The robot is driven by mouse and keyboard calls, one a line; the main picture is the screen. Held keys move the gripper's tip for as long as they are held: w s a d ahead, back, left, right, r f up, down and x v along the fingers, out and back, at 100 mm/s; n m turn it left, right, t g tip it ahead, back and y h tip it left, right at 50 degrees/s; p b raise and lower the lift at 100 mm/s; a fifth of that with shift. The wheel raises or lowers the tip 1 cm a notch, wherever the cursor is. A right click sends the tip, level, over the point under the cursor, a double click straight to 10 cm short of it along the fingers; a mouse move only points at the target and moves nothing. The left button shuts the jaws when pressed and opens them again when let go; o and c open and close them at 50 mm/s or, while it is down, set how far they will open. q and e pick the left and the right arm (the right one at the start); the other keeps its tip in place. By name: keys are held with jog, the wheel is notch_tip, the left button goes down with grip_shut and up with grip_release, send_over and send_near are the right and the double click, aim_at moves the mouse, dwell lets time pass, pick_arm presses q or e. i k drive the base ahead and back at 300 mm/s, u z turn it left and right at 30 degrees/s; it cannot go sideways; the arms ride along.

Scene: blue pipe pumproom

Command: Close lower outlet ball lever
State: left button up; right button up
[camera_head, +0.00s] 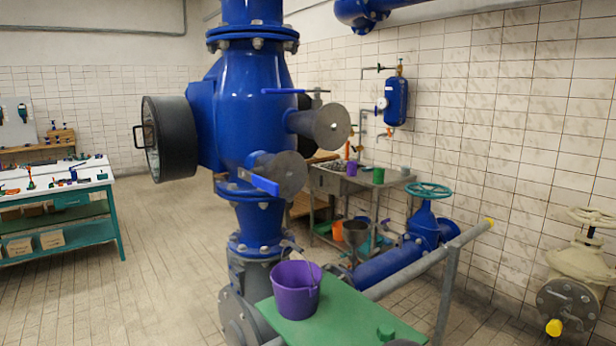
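The big blue vertical pipe body (248,112) stands in the middle of the head view. Its lower outlet (285,176) is a short stub with a grey round end flange, pointing toward the right front. A blue lever (260,184) sits at this lower outlet, its flat grip facing me and slanting slightly down to the right. The upper outlet (331,125) has a similar grey flange, with a thin blue lever (283,91) lying level above its stub. Neither of my grippers shows in this view.
A purple bucket (296,289) stands on a green platform (345,313) below the lower outlet. A grey rail (440,256) runs at the right of the platform. A black round cover with a handle (168,138) sticks out left of the body.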

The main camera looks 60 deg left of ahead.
aim_at(271, 187)
jog(key=z, duration=0.1)
jog(key=i, duration=1.15)
jog(key=u, duration=1.4)
jog(key=i, duration=0.15)
jog(key=u, duration=2.35)
jog(key=i, duration=0.25)
jog(key=u, duration=2.9)
